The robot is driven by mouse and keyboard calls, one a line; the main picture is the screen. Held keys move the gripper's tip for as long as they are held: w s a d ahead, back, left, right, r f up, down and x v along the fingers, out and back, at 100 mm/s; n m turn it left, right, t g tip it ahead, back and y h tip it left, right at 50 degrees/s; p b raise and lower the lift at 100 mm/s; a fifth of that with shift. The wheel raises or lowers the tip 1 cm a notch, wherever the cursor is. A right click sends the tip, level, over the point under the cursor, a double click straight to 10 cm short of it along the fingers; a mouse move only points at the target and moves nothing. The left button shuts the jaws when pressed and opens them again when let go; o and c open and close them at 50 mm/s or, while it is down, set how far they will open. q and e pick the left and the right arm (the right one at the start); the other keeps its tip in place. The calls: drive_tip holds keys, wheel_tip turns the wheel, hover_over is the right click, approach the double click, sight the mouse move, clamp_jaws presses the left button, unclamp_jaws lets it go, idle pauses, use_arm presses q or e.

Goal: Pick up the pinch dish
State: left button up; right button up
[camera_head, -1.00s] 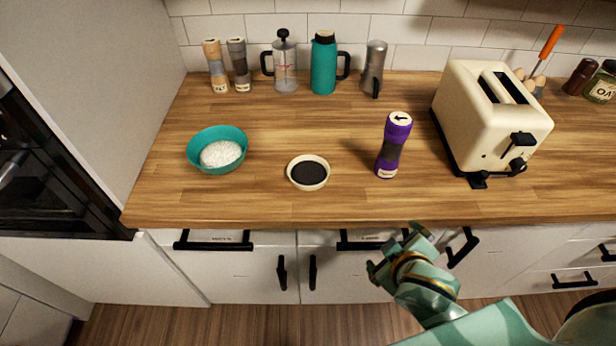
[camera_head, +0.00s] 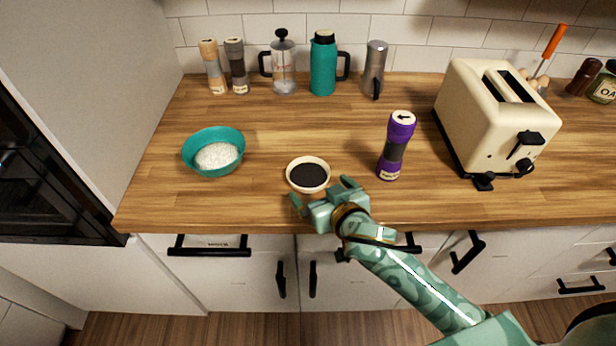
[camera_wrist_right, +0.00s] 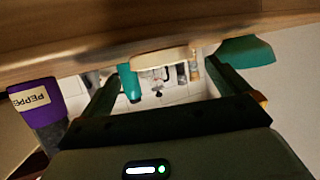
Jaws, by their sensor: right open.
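The pinch dish (camera_head: 308,188) is a small cream bowl with dark contents, standing upright on the wooden counter near its front edge. It also shows in the right wrist view (camera_wrist_right: 160,58), ahead of the fingers and roughly between them. My right gripper (camera_head: 322,192) is open just in front of the dish, its fingers pointing to the back of the counter; in the right wrist view (camera_wrist_right: 165,85) nothing is held between them. I cannot tell whether a finger touches the dish. My left gripper is not in view.
A purple pepper mill (camera_head: 396,146) stands right of the dish. A teal bowl of white grains (camera_head: 213,152) is to the left. A cream toaster (camera_head: 490,125) stands at the right. Mills, a French press (camera_head: 283,65) and a teal jug (camera_head: 323,65) line the back wall.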

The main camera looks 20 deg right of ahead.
sight(305, 171)
drive_tip(key=b+x, duration=0.1)
drive_tip(key=x, duration=0.4)
drive_tip(key=shift+w+r+b, duration=0.1)
drive_tip(key=shift+w+b, duration=0.15)
drive_tip(key=shift+b, duration=0.1)
drive_tip(key=shift+r, duration=0.1)
drive_tip(key=c, duration=0.8)
drive_tip(key=shift+c, duration=0.2)
drive_tip(key=shift+r, duration=0.15)
